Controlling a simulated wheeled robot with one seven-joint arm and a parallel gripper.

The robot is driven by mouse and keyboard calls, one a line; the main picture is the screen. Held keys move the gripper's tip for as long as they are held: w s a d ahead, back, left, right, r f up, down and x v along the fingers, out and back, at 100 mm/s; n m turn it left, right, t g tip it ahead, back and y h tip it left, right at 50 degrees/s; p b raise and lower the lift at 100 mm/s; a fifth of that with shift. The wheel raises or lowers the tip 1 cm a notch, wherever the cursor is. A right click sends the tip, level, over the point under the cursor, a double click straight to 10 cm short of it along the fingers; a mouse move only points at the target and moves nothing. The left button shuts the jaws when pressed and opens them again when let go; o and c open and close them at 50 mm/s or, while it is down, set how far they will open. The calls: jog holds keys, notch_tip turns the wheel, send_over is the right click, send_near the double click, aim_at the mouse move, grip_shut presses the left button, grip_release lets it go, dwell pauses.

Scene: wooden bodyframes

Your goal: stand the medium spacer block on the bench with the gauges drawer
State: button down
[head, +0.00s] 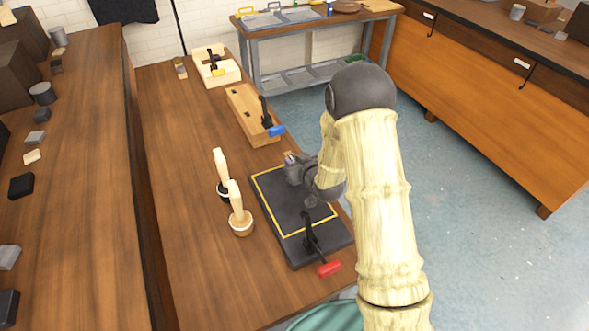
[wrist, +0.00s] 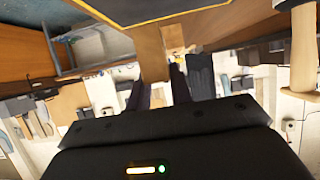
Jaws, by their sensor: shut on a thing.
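My gripper (head: 292,162) is low over the far part of a dark mat with a yellow outline (head: 282,200) on the middle bench (head: 180,140). The bench at right (head: 490,105) has an orange front with white drawer labels (head: 522,63), too small to read. Which bench holds the gauges drawer cannot be told.
Two wooden-handled tools (head: 239,210) stand left of the mat. A red-handled clamp (head: 318,245) is at its near edge, and a blue-handled clamp (head: 268,122) is beyond it. Several blocks line the left bench (head: 75,200). A grey-framed table (head: 300,25) stands behind. Blue floor (head: 460,200) is clear.

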jog(key=shift+f, duration=1.65)
jog(key=shift+f, duration=0.1)
jog(key=shift+f, duration=0.15)
jog(key=c, duration=1.3)
grip_release()
jog(key=shift+o, duration=0.2)
jog(key=shift+r, duration=0.25)
jog(key=b+v, duration=0.1)
jog(key=v, duration=1.1)
jog(key=shift+b, duration=0.3)
jog(key=shift+s, duration=0.1)
